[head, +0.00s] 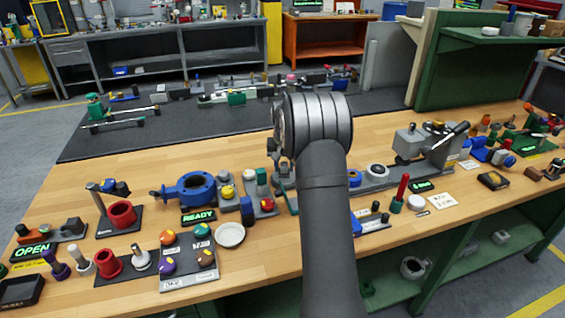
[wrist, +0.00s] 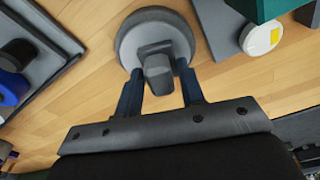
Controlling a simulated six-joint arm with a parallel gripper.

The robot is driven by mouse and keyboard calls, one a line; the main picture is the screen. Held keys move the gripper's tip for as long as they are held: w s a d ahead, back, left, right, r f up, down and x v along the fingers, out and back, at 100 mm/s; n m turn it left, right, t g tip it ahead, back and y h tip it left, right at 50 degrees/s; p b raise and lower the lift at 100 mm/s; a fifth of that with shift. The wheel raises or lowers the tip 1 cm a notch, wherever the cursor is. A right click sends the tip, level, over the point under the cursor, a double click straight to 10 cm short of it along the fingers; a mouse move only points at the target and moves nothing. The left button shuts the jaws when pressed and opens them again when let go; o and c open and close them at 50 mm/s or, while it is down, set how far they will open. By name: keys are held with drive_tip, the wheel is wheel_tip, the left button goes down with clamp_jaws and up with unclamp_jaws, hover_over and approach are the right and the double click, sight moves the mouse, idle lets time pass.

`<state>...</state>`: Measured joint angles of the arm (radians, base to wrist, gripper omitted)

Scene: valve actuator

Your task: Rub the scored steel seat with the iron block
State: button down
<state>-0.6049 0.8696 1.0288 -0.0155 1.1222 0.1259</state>
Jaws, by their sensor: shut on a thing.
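In the wrist view, a round grey disc (wrist: 133,40), which looks like the steel seat, lies at the top centre. A dark grey block (wrist: 158,72), which looks like the iron block, is between the two fingers of my gripper (wrist: 158,82). The gripper is shut on the block. The block overlaps the disc's near side; I cannot tell whether they touch. Scoring on the disc is not clear. In the head view my arm hides the gripper, and I cannot make out the block or the seat there.
A white round piece with a yellow mark (wrist: 262,38) lies right of the disc. A grey tray or plate (wrist: 45,60) is at the left. In the head view, a blue valve body (head: 190,190), a lit READY sign (head: 198,217) and a white dish (head: 230,235) stand left of my arm.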

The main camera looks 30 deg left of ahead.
drive_tip(key=s+d, duration=0.2)
drive_tip(key=s, duration=0.1)
drive_tip(key=shift+d, duration=0.4)
wheel_tip(320, 180, up, 8)
drive_tip(key=shift+w, duration=0.15)
idle(0.6)
